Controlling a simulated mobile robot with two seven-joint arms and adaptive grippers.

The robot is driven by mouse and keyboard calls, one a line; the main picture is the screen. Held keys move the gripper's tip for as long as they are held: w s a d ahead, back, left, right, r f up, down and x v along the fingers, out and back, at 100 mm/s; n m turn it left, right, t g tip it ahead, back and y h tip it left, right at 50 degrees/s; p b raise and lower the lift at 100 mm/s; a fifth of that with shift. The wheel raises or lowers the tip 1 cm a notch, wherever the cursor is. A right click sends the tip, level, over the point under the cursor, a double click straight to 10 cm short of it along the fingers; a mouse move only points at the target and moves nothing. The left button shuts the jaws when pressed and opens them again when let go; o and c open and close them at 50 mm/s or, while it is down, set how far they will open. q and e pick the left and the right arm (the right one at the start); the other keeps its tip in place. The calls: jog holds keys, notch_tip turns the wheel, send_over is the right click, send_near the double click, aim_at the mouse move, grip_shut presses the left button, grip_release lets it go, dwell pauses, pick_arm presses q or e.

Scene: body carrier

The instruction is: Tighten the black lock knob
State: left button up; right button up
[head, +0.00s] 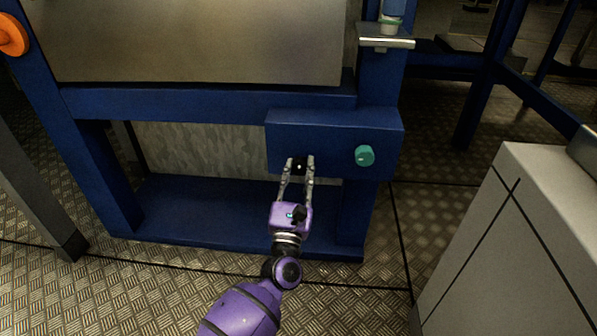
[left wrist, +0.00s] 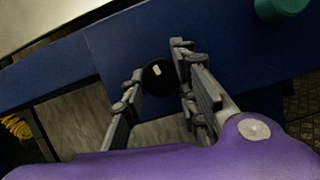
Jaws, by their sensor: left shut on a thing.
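The black lock knob (head: 299,164) is on the front of a blue box (head: 330,129) on the frame. In the left wrist view the black knob (left wrist: 158,74) is round, with a small white mark on its face. My left gripper (head: 299,162) reaches up to it from below, with one finger on each side, and is shut on it. The same fingers show in the left wrist view (left wrist: 158,80), flanking the knob. My right gripper is in neither view.
A teal knob (head: 365,156) sits on the same box, right of the black one. A grey cabinet (head: 505,240) stands at the right. An orange knob (head: 12,34) is at the upper left. Patterned metal floor (head: 130,285) lies open in front of the frame.

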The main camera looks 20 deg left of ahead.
pick_arm(q)
jog(key=shift+a+m+h, duration=0.3)
jog(key=shift+m+h, duration=0.1)
jog(key=shift+m, duration=0.3)
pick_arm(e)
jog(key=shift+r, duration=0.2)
